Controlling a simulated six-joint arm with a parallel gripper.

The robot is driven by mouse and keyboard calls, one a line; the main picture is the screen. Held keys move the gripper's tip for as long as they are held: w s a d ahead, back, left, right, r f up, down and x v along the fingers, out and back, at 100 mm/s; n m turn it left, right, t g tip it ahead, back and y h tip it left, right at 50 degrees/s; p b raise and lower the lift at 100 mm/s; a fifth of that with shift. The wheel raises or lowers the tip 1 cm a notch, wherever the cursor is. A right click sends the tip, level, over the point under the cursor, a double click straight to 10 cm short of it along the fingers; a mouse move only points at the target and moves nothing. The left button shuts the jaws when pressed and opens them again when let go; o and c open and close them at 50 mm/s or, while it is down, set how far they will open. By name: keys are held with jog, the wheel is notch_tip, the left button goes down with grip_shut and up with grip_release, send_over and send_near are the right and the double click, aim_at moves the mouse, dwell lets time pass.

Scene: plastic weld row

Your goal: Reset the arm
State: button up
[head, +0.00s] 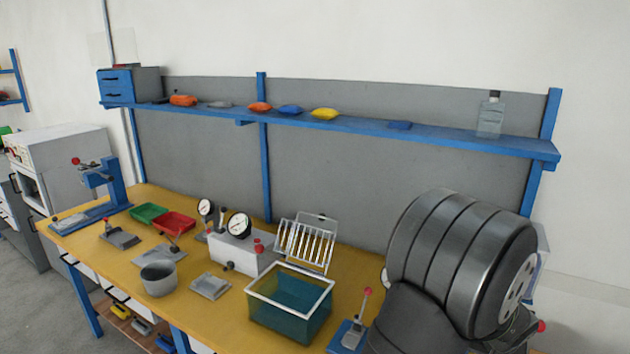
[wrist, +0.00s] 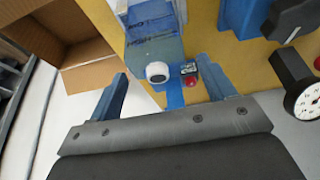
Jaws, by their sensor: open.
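My gripper (wrist: 162,68) shows in the wrist view as two blue fingers on a grey palm. The fingers stand wide apart and nothing is between them in their grip. Beyond the fingers are a white round-topped part (wrist: 157,72) and a small red knob (wrist: 191,81) by a blue strip; I cannot tell whether the fingers touch anything. In the head view, large dark grey rounded links of my own arm fill the lower right, and the gripper itself is not visible there.
The yellow bench (head: 215,315) holds a teal bin (head: 288,310), wire rack (head: 306,243), grey cup (head: 159,280), red tray (head: 173,222), green tray (head: 148,213) and blue press (head: 110,185). A blue shelf (head: 360,127) runs behind. A cardboard box (wrist: 78,40) and a dial gauge (wrist: 306,101) flank the gripper.

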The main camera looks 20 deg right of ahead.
jog(key=s+a+r, duration=0.1)
jog(key=s+r, duration=0.7)
jog(key=s, duration=0.4)
jog(key=s+a+f, duration=0.1)
jog(key=s+a, duration=0.8)
jog(key=s, duration=0.3)
jog(key=w+d+f, duration=0.3)
jog(key=w+f, duration=0.3)
jog(key=w, duration=0.3)
jog(key=shift+w+d, duration=0.25)
jog(key=shift+w, duration=0.15)
jog(key=o, duration=0.5)
jog(key=w+d+r+m, duration=0.1)
jog(key=w+d+r, duration=0.1)
jog(key=w+r, duration=1.9)
jog(key=shift+h, duration=0.5)
jog(key=x, duration=0.2)
jog(key=s+x, duration=0.1)
jog(key=x, duration=0.2)
jog(key=d+x, duration=0.1)
jog(key=x, duration=0.2)
jog(key=shift+s, duration=0.2)
